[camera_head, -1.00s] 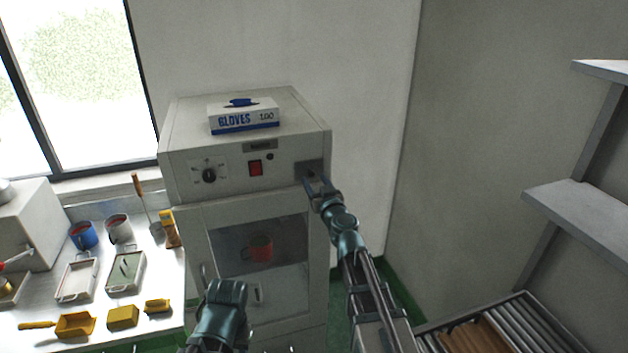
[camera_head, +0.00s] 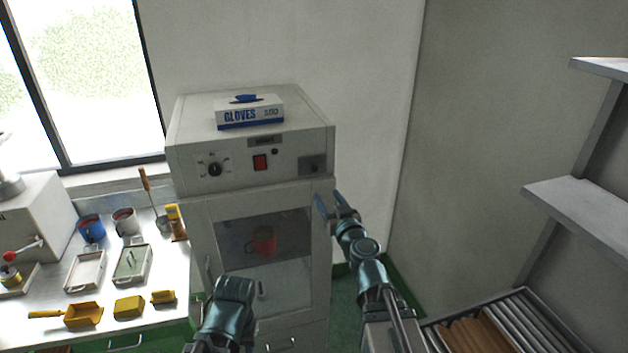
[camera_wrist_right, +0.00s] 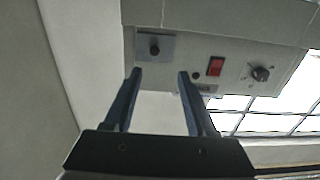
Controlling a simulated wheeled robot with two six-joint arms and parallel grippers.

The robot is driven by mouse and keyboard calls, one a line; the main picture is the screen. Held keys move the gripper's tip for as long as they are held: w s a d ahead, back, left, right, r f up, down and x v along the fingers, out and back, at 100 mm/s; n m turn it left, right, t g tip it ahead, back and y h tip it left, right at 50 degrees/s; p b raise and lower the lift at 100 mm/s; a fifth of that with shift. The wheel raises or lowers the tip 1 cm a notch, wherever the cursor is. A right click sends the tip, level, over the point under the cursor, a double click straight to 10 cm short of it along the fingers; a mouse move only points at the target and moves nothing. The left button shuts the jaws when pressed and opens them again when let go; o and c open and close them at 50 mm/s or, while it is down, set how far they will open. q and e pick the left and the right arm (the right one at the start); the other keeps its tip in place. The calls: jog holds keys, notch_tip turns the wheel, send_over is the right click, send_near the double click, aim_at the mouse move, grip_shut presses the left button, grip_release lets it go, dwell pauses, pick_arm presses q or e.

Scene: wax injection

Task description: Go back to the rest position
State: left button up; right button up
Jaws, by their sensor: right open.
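My right gripper (camera_head: 333,204) is open and empty, in front of the right edge of the grey oven cabinet (camera_head: 190,150), below its control panel. In the right wrist view the two blue fingers (camera_wrist_right: 160,75) stand apart, with a small dark knob (camera_wrist_right: 154,48) on a grey plate beyond them. The same plate (camera_head: 313,164) shows at the panel's right end in the head view. My left arm (camera_head: 228,308) is low in front of the cabinet door; its fingers cannot be made out.
A red mug (camera_head: 264,241) is behind the cabinet's glass door. A glove box (camera_head: 250,112) lies on top. The left bench (camera_head: 60,325) holds mugs, trays and yellow tools. Shelves (camera_head: 585,205) and a roller rack (camera_head: 560,335) are at right.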

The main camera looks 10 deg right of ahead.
jog(key=s+a+f+n+g+y, duration=0.2)
jog(key=s+a+f+g, duration=0.15)
jog(key=a, duration=0.35)
jog(key=s+a+f+n+g+y, duration=0.2)
jog(key=a+f+g+y, duration=0.1)
jog(key=a+f, duration=0.3)
jog(key=s+a+f+n+g+y, duration=0.2)
jog(key=s+a+f+g, duration=0.1)
jog(key=a, duration=0.5)
jog(key=s+a+f+g+h, duration=0.1)
jog(key=s+f+g+h, duration=0.2)
jog(key=s+f+g, duration=0.35)
jog(key=s+d+f+m+g+h+b, duration=0.1)
jog(key=s+d+f+m+g+h, duration=0.1)
jog(key=s+d+h, duration=0.4)
jog(key=s+f+m, duration=0.1)
jog(key=s+f, duration=0.1)
jog(key=s, duration=0.2)
jog(key=shift+s+d+h, duration=0.2)
jog(key=shift+h, duration=0.1)
jog(key=shift+f, duration=0.1)
